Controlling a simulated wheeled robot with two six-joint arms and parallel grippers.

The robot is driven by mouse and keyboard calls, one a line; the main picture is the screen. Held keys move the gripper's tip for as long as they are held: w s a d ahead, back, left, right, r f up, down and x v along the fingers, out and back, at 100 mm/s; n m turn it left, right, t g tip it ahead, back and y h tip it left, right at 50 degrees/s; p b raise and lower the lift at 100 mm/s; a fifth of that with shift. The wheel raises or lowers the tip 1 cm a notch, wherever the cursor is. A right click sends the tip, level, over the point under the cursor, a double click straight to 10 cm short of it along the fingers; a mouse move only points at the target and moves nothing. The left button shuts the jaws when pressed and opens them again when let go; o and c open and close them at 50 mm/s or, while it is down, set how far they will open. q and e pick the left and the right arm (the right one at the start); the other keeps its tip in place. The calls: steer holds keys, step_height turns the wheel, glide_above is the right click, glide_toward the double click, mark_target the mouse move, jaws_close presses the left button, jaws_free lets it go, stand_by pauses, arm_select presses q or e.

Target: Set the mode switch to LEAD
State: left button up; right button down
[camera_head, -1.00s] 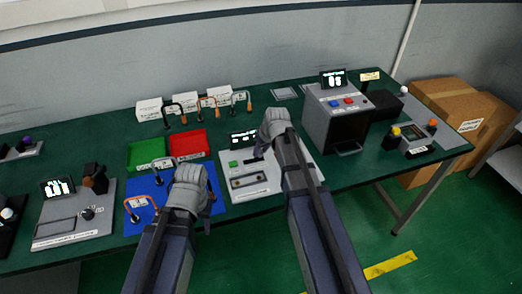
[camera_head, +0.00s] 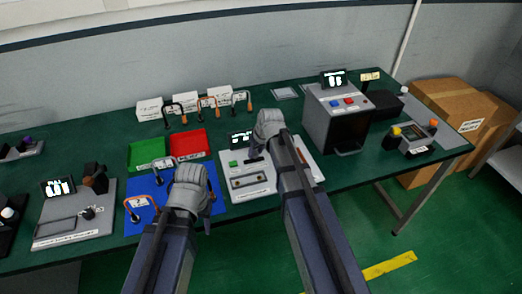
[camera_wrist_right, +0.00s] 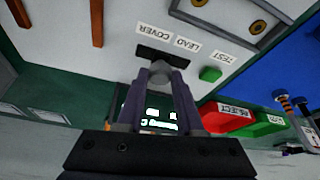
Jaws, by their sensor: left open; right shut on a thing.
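The mode switch is a grey knob (camera_wrist_right: 160,70) on a black slot (camera_wrist_right: 150,52) in the right wrist view, beside labels COVER, LEAD (camera_wrist_right: 187,43) and TEST. My right gripper (camera_wrist_right: 160,82) is shut on the knob. The knob sits near the COVER and LEAD labels; its exact setting cannot be told. In the head view the right gripper (camera_head: 254,152) is over the light grey panel (camera_head: 262,186) and hides most of the switch. My left gripper (camera_head: 207,215) is open and empty at the front of the blue mat (camera_head: 140,190).
A green button (camera_wrist_right: 210,74) sits beside the switch labels. Green (camera_head: 147,150) and red (camera_head: 188,143) trays stand left of the panel. A grey box machine (camera_head: 333,120) stands to its right.

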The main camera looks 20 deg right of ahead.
mark_target(248, 163)
steer(key=a, duration=0.3)
steer(key=c, duration=0.5)
jaws_free()
steer(key=shift+c, duration=0.2)
steer(key=shift+r, duration=0.1)
steer(key=p+v, duration=0.7)
steer(key=shift+s+r, duration=0.25)
steer(key=shift+r, duration=0.05)
